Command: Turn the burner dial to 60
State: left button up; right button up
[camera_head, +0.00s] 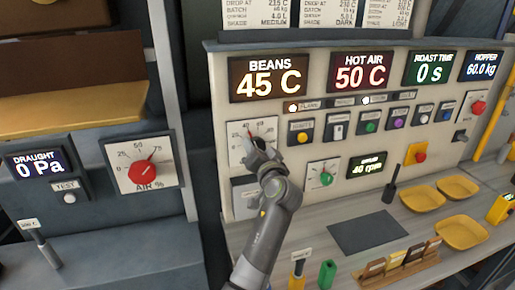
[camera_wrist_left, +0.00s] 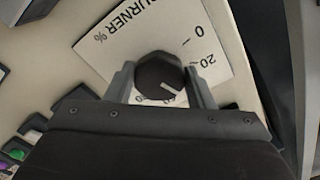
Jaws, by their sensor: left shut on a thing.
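The burner dial is a black knob (camera_wrist_left: 158,74) on a white scale plate (camera_wrist_left: 100,45) marked BURNER %. My left gripper (camera_wrist_left: 160,88) is shut on the knob, with one finger on each side of it, in the left wrist view. The knob's white pointer line is past the 20 mark, on the side away from 0. The fingers and palm hide part of the scale, so I cannot read the exact value. In the head view my left gripper (camera_head: 257,152) covers much of the dial, and the scale plate (camera_head: 236,153) shows around it. My right gripper is in neither view.
Displays above read BEANS 45 C (camera_head: 268,78) and HOT AIR 50 C (camera_head: 359,75). A row of buttons (camera_head: 370,124) and a green knob (camera_head: 326,178) are to the right of my gripper. A red AIR % dial (camera_head: 143,172) is at left. Yellow bowls (camera_head: 462,233) stand on the counter.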

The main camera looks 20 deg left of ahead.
pick_arm(q)
jog(key=shift+r+m+p, duration=0.2)
jog(key=shift+m+p, duration=1.5)
jog(key=shift+m, duration=2.2)
jog(key=o, duration=0.9)
jog(key=shift+c, duration=0.2)
jog(key=shift+o, duration=0.4)
jog(key=shift+f, duration=0.1)
jog(key=shift+f, duration=0.1)
